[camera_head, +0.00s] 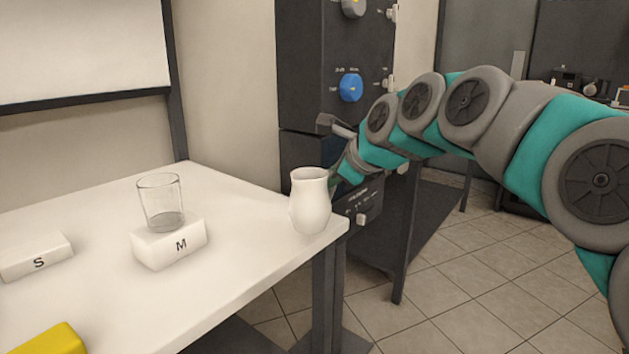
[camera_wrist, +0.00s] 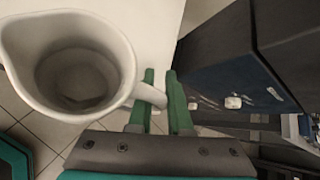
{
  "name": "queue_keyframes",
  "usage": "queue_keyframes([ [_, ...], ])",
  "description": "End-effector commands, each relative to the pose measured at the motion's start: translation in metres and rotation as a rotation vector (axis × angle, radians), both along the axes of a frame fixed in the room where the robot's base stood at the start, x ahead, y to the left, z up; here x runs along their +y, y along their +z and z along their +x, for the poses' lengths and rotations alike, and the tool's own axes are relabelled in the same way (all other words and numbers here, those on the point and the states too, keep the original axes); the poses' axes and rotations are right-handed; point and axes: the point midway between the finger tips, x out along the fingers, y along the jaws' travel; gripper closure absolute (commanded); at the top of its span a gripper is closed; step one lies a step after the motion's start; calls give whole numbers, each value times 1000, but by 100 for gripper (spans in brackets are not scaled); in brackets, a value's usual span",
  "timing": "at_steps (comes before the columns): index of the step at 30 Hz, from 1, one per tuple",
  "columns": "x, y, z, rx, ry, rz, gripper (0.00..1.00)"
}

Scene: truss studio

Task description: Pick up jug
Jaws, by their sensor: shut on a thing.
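The jug (camera_head: 310,203) is white with a rounded belly and stands upright at the right corner of the white table (camera_head: 235,262). In the wrist view I look down into the open mouth of the jug (camera_wrist: 78,75), and its handle is on the right. My gripper (camera_wrist: 160,92) has its green fingers on the handle, shut on it. In the head view my gripper (camera_head: 337,181) reaches the jug from the right and is mostly hidden. I cannot tell whether the jug's base touches the table.
A clear glass (camera_head: 161,196) stands on a white block marked M (camera_head: 168,245). A block marked S (camera_head: 36,257) and a yellow block (camera_head: 50,340) are to the left. A dark cabinet with knobs (camera_head: 335,90) stands behind the jug. Tiled floor is open at lower right.

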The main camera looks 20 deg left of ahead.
Motion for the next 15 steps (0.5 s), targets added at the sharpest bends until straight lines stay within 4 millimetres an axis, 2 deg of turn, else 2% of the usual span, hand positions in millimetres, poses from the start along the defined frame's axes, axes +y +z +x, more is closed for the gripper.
queue_keyframes([
  [15, -28, 4, -26, 0, 0, 1, 100],
])
